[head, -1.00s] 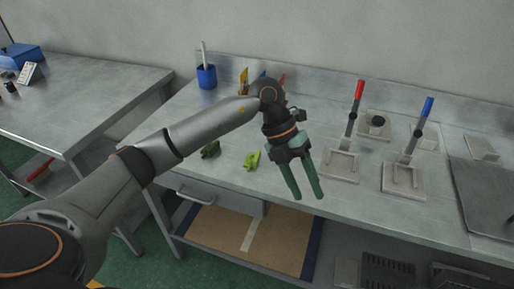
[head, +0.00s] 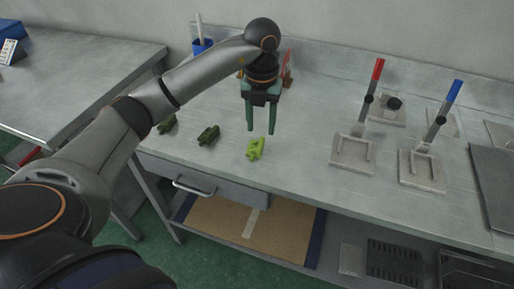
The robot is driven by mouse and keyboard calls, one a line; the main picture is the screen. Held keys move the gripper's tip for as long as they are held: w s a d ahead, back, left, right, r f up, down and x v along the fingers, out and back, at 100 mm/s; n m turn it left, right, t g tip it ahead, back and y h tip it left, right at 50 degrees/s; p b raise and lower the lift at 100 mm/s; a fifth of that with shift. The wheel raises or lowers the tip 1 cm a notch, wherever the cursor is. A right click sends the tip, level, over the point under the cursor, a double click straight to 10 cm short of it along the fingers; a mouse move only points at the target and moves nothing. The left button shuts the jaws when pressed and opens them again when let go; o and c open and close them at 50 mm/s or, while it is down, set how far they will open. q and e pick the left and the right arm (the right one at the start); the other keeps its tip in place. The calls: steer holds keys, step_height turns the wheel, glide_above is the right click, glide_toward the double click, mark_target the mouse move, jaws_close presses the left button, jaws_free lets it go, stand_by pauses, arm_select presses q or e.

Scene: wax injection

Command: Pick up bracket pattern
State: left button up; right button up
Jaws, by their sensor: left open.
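Small green patterns lie in a row on the metal workbench (head: 310,165). The bright lime-green one (head: 255,148) is nearest the middle. A dark olive-green one (head: 208,135) lies to its left. Another dark green one (head: 167,124) lies further left, partly hidden by my left arm. I cannot tell from shape which is the bracket pattern. My left gripper (head: 261,130) points down, open and empty, its fingertips above and just behind the lime-green piece in the picture. My right gripper is not in view.
Two clamp fixtures, one with a red handle (head: 377,70) and one with a blue handle (head: 454,91), stand to the right. A blue cup (head: 202,46) stands at the back, partly behind my arm. A drawer (head: 205,184) sits under the front edge. A second table (head: 75,85) is at left.

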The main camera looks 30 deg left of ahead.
mark_target(261, 142)
arm_select(q)
steer(key=shift+w+a+f, duration=0.1)
steer(key=shift+w+f, duration=0.05)
steer(key=shift+f, duration=1.3)
steer(key=shift+w+f, duration=0.1)
steer(key=shift+f, duration=1.35)
jaws_close()
